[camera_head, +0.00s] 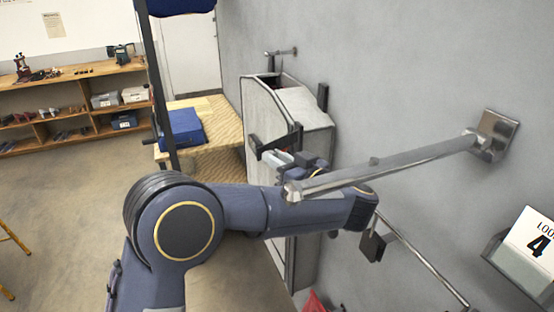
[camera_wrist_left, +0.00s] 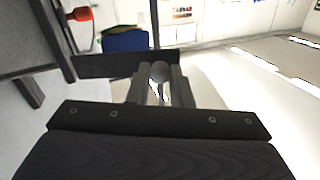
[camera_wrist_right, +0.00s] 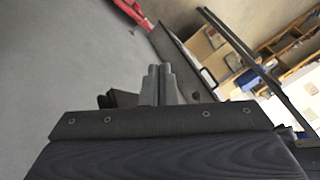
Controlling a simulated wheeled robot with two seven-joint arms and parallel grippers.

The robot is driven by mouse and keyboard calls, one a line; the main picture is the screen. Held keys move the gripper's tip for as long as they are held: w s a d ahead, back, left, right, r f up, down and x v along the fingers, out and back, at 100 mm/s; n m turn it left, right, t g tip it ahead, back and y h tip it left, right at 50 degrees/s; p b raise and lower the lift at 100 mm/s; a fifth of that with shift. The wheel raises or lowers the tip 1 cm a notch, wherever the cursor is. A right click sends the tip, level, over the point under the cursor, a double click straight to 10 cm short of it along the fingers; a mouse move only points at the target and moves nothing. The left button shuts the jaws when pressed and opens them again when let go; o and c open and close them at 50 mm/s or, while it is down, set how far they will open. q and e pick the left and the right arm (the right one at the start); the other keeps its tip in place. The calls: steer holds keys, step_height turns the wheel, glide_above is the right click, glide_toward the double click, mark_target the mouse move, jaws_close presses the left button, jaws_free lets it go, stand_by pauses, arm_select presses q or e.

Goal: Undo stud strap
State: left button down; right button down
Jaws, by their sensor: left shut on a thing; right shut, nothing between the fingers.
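A grey box-shaped case or bag (camera_head: 303,105) with dark edging is against the wall in the head view. A black strap (camera_head: 276,144) sticks out from its near front edge. My left gripper (camera_head: 284,161) is at the strap. In the left wrist view its fingers (camera_wrist_left: 160,82) are closed in around a small round grey knob (camera_wrist_left: 160,70), in front of the dark strap (camera_wrist_left: 105,65). The exact contact between fingers, knob and strap is partly hidden. My right gripper (camera_wrist_right: 162,82) is shut and empty beside the grey wall in the right wrist view.
A metal bar (camera_head: 390,167) juts from the wall across my left arm. A lower rail (camera_head: 425,268) carries a dark block (camera_head: 373,246). A woven bench (camera_head: 215,125) with a blue folded cloth (camera_head: 181,129) stands behind.

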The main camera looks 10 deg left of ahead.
arm_select(q)
steer(key=shift+s+d+n+g+y, duration=0.15)
steer(key=shift+d+n+g+y, duration=0.35)
steer(key=shift+d+g, duration=0.1)
arm_select(e)
steer(key=shift+s+d, duration=0.1)
steer(key=shift+d, duration=0.4)
arm_select(q)
steer(key=c, duration=1.3)
jaws_free()
steer(key=b+v, duration=0.2)
steer(key=v, duration=0.6)
arm_select(e)
step_height(320, 180, down, 2)
steer(key=shift+f, duration=0.2)
